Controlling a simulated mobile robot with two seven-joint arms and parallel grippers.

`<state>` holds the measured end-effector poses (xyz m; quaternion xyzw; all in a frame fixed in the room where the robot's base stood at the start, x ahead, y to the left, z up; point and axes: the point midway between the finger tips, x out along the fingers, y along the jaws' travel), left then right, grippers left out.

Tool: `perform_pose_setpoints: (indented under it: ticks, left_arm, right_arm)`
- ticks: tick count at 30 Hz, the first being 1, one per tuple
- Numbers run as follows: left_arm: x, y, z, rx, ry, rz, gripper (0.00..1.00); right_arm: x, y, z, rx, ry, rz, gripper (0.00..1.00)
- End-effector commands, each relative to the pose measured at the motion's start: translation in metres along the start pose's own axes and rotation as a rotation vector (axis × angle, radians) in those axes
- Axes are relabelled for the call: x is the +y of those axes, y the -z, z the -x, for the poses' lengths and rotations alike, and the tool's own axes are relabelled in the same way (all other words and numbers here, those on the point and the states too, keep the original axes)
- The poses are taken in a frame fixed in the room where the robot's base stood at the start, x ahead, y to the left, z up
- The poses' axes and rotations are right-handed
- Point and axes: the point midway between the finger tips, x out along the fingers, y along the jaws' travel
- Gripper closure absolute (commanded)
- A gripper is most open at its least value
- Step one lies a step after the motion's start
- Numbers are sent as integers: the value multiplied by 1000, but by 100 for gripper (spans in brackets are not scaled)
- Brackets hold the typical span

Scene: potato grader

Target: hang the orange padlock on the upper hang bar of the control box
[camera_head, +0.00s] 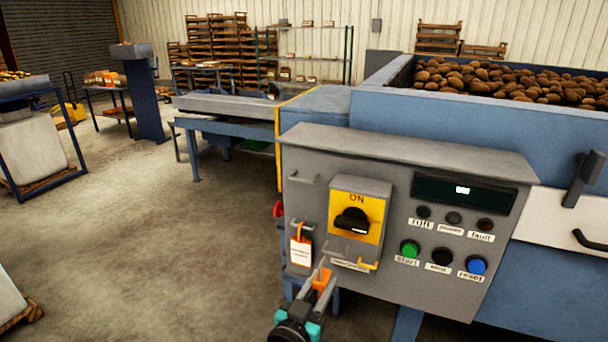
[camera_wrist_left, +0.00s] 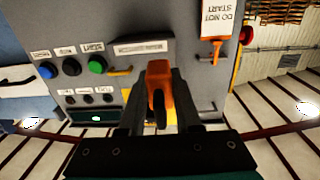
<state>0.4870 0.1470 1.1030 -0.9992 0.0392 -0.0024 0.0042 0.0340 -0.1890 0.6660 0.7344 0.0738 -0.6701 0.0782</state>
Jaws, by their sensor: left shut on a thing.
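My left gripper (camera_head: 321,277) is shut on the orange padlock (camera_head: 322,283), in front of the lower left part of the grey control box (camera_head: 400,275). In the left wrist view the padlock (camera_wrist_left: 157,88) sits between the two dark fingers (camera_wrist_left: 160,95); its shackle is hard to make out. The upper hang bar (camera_head: 303,180) is a grey bracket at the box's upper left, empty, above and left of the padlock. A lower bracket holds an orange strap with a white tag (camera_head: 301,252). My right gripper is not in view.
The box carries a yellow rotary switch plate (camera_head: 343,190) marked ON, a small yellow hook (camera_head: 368,265) and several buttons, including a green one (camera_head: 409,249). A red knob (camera_head: 279,209) sticks out left of the box. Open concrete floor (camera_head: 170,230) lies to the left.

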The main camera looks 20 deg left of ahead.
Motion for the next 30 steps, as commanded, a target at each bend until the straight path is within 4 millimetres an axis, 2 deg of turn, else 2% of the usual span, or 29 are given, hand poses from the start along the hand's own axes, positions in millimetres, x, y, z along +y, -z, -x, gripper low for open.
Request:
perform_pose_setpoints:
  ticks: [15, 30]
  left_arm:
    - [0, 1, 34, 0, 0, 0, 100]
    - [-1, 2, 36, 2, 1, 0, 100]
  right_arm:
    - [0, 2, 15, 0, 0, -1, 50]
    - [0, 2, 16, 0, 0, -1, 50]
